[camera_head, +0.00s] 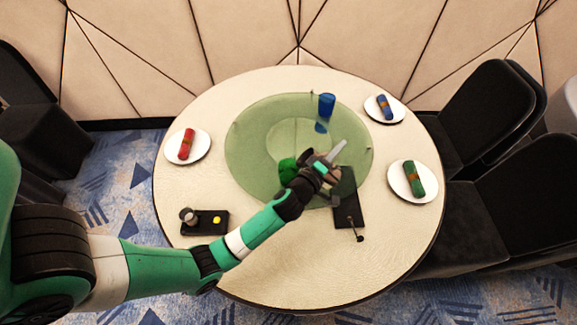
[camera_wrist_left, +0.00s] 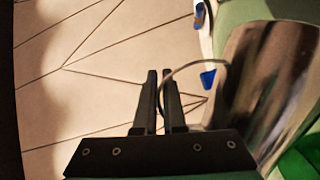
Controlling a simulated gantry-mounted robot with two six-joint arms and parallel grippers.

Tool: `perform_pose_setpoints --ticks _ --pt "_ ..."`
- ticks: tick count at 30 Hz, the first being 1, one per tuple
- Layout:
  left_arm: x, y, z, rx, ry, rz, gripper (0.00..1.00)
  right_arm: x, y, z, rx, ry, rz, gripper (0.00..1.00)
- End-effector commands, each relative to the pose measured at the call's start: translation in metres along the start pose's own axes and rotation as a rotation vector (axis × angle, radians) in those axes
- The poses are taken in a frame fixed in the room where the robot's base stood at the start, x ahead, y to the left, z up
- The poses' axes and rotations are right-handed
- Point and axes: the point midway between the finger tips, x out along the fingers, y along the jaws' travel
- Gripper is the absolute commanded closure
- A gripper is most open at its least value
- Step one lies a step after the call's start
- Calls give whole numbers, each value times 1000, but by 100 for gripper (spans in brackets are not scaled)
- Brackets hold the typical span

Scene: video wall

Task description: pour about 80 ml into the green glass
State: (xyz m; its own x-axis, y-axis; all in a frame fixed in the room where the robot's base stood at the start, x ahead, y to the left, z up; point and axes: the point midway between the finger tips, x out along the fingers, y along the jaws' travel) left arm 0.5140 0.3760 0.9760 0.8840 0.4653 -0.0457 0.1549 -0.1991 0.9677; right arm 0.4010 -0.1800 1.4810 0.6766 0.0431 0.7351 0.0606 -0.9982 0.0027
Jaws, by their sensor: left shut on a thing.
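My left gripper (camera_head: 320,177) is over the glass turntable, to the right of the green glass (camera_head: 288,170) and partly covering it. In the left wrist view its two fingers (camera_wrist_left: 162,100) are shut on the thin wire handle of a shiny metal jug (camera_wrist_left: 275,85), which looks tilted. The jug is hard to make out in the head view. A bit of green shows beside the jug in the wrist view (camera_wrist_left: 302,158). I cannot see liquid or the level in the green glass. My right gripper is not in view.
A blue glass (camera_head: 326,105) stands toward the back of the turntable (camera_head: 250,140). Plates with red (camera_head: 187,144), blue (camera_head: 385,107) and green (camera_head: 413,179) napkins lie around the table. A dark tray (camera_head: 347,205) is right of the gripper; a black tray (camera_head: 205,230) is front left.

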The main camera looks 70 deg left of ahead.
Motion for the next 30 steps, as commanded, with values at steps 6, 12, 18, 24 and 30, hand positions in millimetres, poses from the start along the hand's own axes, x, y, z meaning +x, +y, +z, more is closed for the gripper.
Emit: perform_pose_setpoints --ticks 6,12,18,24,30 --pt "0 1 0 0 0 2 100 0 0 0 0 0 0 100" --pt "0 1 0 0 0 2 100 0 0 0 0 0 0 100" --pt "0 1 0 0 0 2 100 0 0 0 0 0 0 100" --pt "0 1 0 2 0 2 100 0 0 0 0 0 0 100" --pt "3 -8 8 72 -1 -25 100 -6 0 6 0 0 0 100"
